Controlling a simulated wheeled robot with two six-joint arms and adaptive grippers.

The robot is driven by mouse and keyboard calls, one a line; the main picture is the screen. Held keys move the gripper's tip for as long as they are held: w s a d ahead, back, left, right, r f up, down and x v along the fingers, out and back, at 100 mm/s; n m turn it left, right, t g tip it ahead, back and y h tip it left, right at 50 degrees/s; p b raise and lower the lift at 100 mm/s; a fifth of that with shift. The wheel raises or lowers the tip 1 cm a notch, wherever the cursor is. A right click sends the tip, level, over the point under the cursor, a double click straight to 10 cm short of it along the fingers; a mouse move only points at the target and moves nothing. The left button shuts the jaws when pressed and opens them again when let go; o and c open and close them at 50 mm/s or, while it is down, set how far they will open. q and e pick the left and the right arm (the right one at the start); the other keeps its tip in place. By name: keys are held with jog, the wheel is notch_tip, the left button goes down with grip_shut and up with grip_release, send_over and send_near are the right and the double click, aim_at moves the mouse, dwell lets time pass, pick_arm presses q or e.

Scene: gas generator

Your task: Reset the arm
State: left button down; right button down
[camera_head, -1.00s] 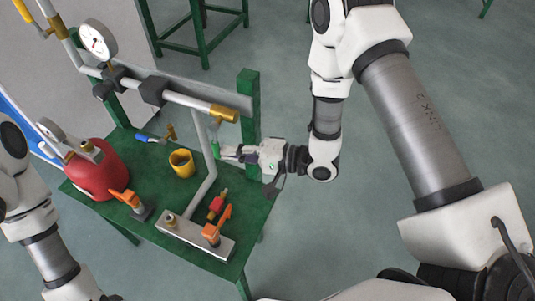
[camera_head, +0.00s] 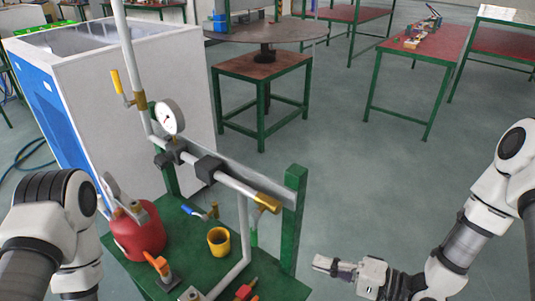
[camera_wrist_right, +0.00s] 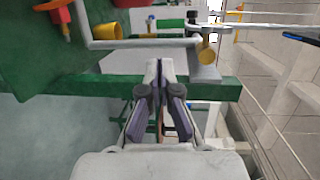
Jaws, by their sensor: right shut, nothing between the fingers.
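My right gripper (camera_head: 322,263) is at the lower middle of the head view, to the right of the green table's post and apart from it. It is shut and empty, with its fingers pointing left. In the right wrist view its fingertips (camera_wrist_right: 159,68) meet in front of the green table edge. My right arm comes in from the right edge of the head view. Part of my left arm shows at the lower left of the head view; its gripper is out of view.
The green table (camera_head: 183,249) holds a red tank (camera_head: 138,232), a yellow cup (camera_head: 219,242), orange-handled valves and a pipe with a gauge (camera_head: 170,117). A white and blue cabinet (camera_head: 170,75) stands behind. Open floor (camera_head: 385,190) lies right of the table.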

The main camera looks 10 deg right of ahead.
jog(key=s+a+f+n+g+h, duration=0.1)
jog(key=s+f+g+h, duration=0.2)
jog(key=f, duration=0.5)
jog(key=s+a+f+g+h, duration=0.25)
jog(key=s+f, duration=0.25)
jog(key=f, duration=0.3)
jog(key=s+d+f+n+g+h, duration=0.4)
jog(key=s+d+h, duration=0.4)
jog(key=d, duration=0.3)
jog(key=shift+s+f+n, duration=0.8)
jog(key=shift+f, duration=0.15)
